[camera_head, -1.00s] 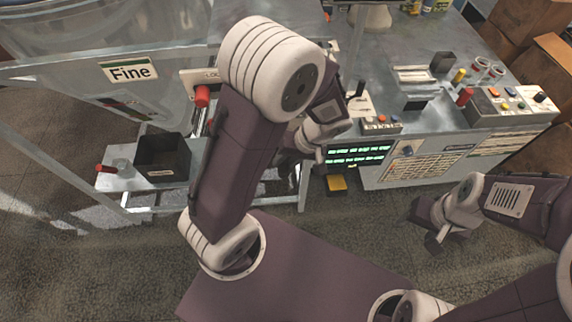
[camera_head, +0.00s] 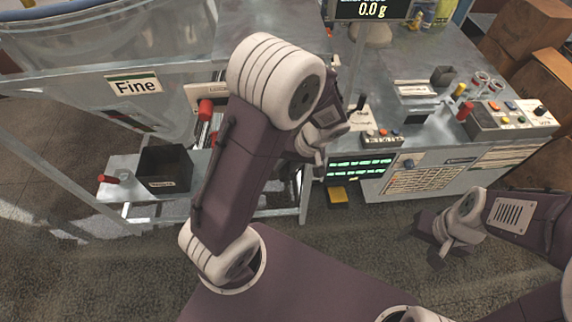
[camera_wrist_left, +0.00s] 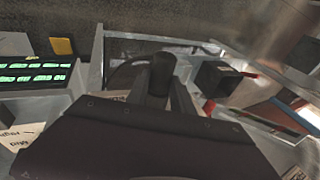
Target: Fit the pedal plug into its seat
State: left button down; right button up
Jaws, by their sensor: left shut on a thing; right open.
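My left gripper (camera_wrist_left: 160,92) is shut on a dark, rounded, cylindrical piece (camera_wrist_left: 161,70), which appears to be the pedal plug. The piece stands up between the fingers, and its lower part is hidden by the gripper. In the head view my left gripper is mostly hidden behind my wrist and forearm, beside the machine's front left corner. A yellow pedal (camera_head: 338,195) lies on the floor below the green display; it also shows in the left wrist view (camera_wrist_left: 61,46). I cannot make out the plug's seat. My right gripper (camera_head: 426,240) is open and empty over the floor.
The machine's green display (camera_head: 358,166) is close to the right of my left wrist. A metal frame with a black bin (camera_head: 165,169) and red-handled parts (camera_head: 206,109) stands to the left. The floor around my right gripper is clear.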

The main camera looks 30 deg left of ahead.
pick_arm(q)
jog(key=shift+w, duration=0.1)
jog(key=c, duration=1)
grip_release()
jog(key=shift+c, duration=0.2)
jog(key=p+v, duration=0.2)
jog(key=v, duration=0.7)
